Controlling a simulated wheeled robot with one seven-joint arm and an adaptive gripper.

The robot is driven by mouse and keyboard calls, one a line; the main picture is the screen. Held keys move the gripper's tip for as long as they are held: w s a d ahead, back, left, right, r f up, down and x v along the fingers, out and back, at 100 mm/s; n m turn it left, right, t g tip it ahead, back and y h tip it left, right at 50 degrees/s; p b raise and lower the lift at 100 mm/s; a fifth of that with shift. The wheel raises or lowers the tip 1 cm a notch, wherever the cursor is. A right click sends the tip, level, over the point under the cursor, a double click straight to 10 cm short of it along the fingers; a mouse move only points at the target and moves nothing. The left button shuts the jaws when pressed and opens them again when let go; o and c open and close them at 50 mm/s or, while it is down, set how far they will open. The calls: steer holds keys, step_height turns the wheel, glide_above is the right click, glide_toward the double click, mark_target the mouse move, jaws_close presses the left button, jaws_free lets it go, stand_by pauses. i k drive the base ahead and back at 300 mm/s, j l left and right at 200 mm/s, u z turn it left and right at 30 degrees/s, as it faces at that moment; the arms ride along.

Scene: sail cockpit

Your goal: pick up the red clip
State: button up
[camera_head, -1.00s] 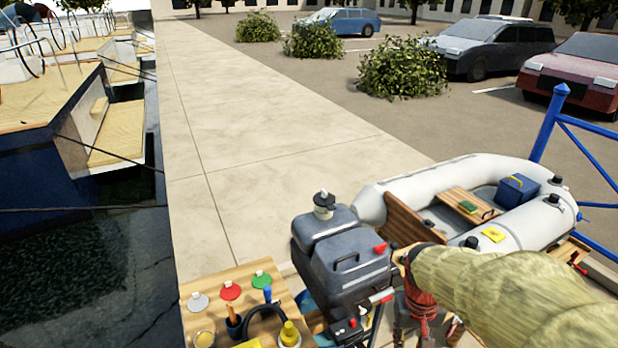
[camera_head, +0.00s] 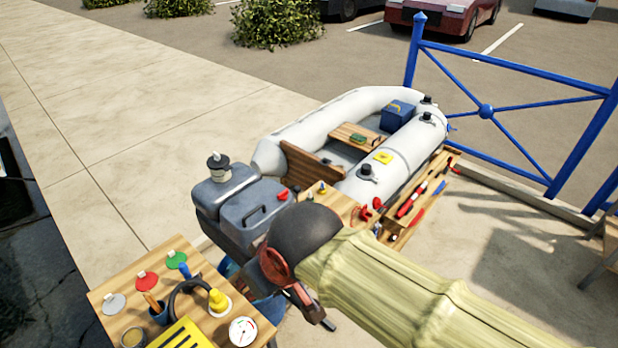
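I cannot single out the red clip for sure. A small red piece (camera_head: 283,194) sits on the grey outboard motor (camera_head: 242,212), and another small red thing (camera_head: 377,203) lies by the wooden bench beside the dinghy. My sleeved arm (camera_head: 400,295) reaches in from the lower right and ends in a dark rounded part in front of the motor. My gripper (camera_head: 310,308) points down below that part, with red and dark pieces at its end. Its fingers are mostly hidden, so I cannot tell whether it is open or holds anything. The arm hides what lies beneath.
A wooden table (camera_head: 108,300) at lower left carries coloured discs, a blue cup, a yellow bottle and a gauge. A grey inflatable dinghy (camera_head: 330,110) lies behind the motor. A blue railing (camera_head: 485,112) stands at right. Paving at left is clear.

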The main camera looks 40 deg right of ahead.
mark_target(364, 210)
steer(key=z, duration=1.75)
steer(key=l+z, duration=0.1)
steer(key=z, duration=0.35)
steer(key=i+z, duration=0.1)
steer(key=z, duration=0.4)
